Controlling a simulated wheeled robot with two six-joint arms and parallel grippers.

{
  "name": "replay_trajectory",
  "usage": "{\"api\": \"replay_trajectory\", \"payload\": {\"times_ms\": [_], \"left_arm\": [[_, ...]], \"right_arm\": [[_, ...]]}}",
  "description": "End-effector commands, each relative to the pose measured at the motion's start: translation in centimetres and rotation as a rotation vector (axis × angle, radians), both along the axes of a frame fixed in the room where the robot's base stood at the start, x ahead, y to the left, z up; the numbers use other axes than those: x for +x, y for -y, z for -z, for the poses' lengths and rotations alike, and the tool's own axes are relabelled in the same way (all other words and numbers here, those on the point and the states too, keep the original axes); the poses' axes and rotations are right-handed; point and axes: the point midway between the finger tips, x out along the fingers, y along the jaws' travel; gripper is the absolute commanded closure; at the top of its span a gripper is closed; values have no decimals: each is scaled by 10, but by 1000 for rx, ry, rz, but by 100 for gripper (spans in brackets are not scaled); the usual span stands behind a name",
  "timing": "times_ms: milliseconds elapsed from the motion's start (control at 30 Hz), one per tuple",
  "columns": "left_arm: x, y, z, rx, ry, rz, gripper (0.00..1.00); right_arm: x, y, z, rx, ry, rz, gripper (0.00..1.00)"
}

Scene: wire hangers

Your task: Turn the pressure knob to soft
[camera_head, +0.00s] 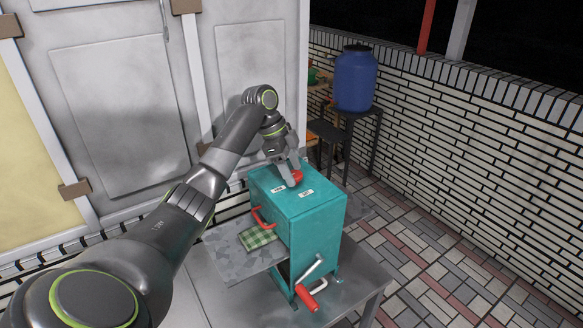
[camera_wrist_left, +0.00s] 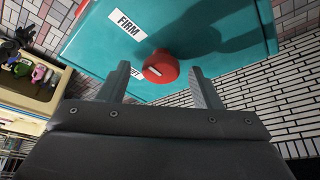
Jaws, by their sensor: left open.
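A teal box-shaped machine (camera_head: 315,218) stands on a grey table, with a red round knob (camera_head: 296,177) on its top. The knob also shows in the left wrist view (camera_wrist_left: 161,67). Two white labels lie near it: FIRM (camera_wrist_left: 127,25) is readable, and the other (camera_wrist_left: 137,72) is partly hidden behind a finger, its end letters showing. My left gripper (camera_head: 290,179) is over the top of the machine at the knob. Its fingers are open, one on each side of the knob, with a visible gap to each in the wrist view. My right gripper is not in view.
The machine has a red side handle (camera_head: 262,218) and a crank with a red grip (camera_head: 306,298). A blue barrel (camera_head: 355,80) stands behind. Grey doors (camera_head: 125,110) are close on the left.

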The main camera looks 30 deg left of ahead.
Motion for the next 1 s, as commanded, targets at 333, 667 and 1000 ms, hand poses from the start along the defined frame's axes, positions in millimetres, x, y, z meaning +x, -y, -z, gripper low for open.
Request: {"api": "replay_trajectory", "payload": {"times_ms": [333,667,1000], "left_arm": [[0,0,1,0,0,0,56],[0,0,0,-1,1,-2,85],[-1,1,-4,-1,0,-105,85]], "right_arm": [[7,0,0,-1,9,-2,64],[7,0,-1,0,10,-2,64],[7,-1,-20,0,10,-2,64]]}}
